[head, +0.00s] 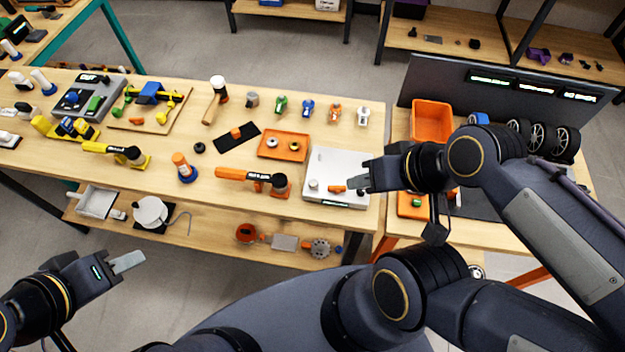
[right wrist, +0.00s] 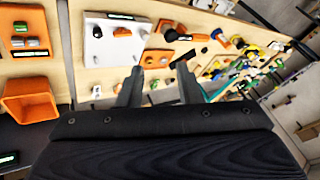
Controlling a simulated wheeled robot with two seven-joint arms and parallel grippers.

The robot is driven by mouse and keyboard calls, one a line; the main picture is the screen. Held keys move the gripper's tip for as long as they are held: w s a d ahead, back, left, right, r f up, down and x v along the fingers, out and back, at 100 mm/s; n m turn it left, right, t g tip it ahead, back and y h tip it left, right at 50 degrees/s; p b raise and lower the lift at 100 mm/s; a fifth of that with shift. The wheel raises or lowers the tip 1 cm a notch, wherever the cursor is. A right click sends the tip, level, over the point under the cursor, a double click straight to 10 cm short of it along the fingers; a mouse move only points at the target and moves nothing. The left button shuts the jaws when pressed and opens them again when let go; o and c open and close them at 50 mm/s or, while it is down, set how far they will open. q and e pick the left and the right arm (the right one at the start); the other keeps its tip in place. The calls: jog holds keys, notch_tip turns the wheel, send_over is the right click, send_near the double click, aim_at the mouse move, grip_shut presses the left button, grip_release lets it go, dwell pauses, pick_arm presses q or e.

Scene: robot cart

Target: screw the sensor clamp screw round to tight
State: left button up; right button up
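A white plate (head: 340,163) with a dark label lies at the right end of the long bench. On it are a small orange part (head: 337,189) and a pale round knob (head: 313,184). I cannot tell which piece is the clamp screw. My right gripper (head: 357,178) is above the plate's right side; its fingers (right wrist: 158,85) are apart and empty. My left gripper (head: 128,262) is low at the left, away from the bench, its opening unclear.
Left of the plate are an orange tray (head: 283,146) and an orange-handled tool (head: 245,175). An orange bin (head: 431,120) and black wheels (head: 543,137) stand on the right-hand bench. A lower shelf (head: 210,235) holds several parts. Floor is clear around my left gripper.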

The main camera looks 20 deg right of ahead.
jog(key=shift+o, duration=1.2)
jog(key=w+f+n+b, duration=0.1)
jog(key=b, duration=0.1)
jog(key=f+n+g+b, duration=0.1)
jog(key=n+b, duration=0.1)
jog(key=w+f+n+b, duration=0.1)
jog(key=f+b, duration=0.1)
jog(key=shift+w+d+n+g, duration=0.15)
jog(key=shift+w+n+g, duration=0.15)
jog(key=shift+n, duration=0.1)
jog(key=n+g+h+b, duration=0.4)
jog(key=n+b, duration=1)
jog(key=n, duration=0.3)
send_over(313, 182)
jog(key=f, duration=0.9)
jog(key=shift+s+d+f, duration=0.1)
jog(key=shift+s+f, duration=0.15)
jog(key=shift+w+f, duration=0.15)
jog(key=shift+w, duration=0.05)
notch_tip(313, 182, down, 7)
jog(key=shift+f+b, duration=0.2)
jog(key=shift+b, duration=0.7)
